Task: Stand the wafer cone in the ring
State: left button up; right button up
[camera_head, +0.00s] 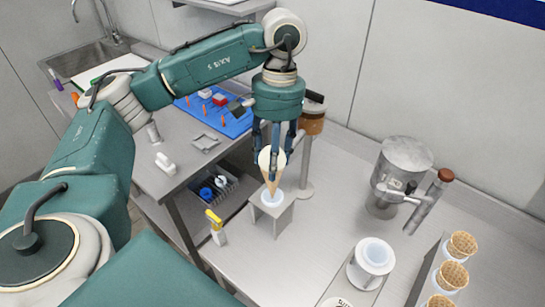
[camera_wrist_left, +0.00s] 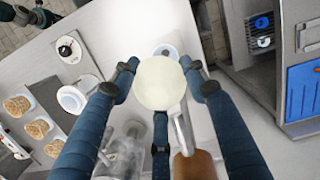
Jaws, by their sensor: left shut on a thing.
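In the left wrist view the cone (camera_wrist_left: 160,83) shows as a round cream top between the three fingers of my left gripper (camera_wrist_left: 160,92). The pale ring (camera_head: 263,198) sits on a small grey stand (camera_head: 268,218) right below the cone. The cone's tip overlaps the ring in the head view; I cannot tell whether it is inside or just above. The ring (camera_wrist_left: 165,49) is partly hidden behind the cone in the left wrist view.
A post with a brown top (camera_head: 311,124) stands close behind the gripper. A metal canister (camera_head: 402,165) and a white cup (camera_head: 371,262) stand to the right. Several waffle cones (camera_head: 461,245) fill a rack at the far right. A yellow-handled tool (camera_head: 214,222) is left of the stand.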

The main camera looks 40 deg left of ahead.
pick_arm(q)
jog(key=shift+f+b, duration=3.05)
jog(key=shift+f, duration=0.3)
jog(key=o, duration=0.8)
jog(key=shift+r, duration=0.15)
jog(key=r, duration=0.4)
jog(key=w+r, duration=0.1)
jog(key=r, duration=0.6)
jog(key=shift+w+a+r, duration=0.1)
jog(key=shift+w+r, duration=0.2)
jog(key=shift+r, duration=0.1)
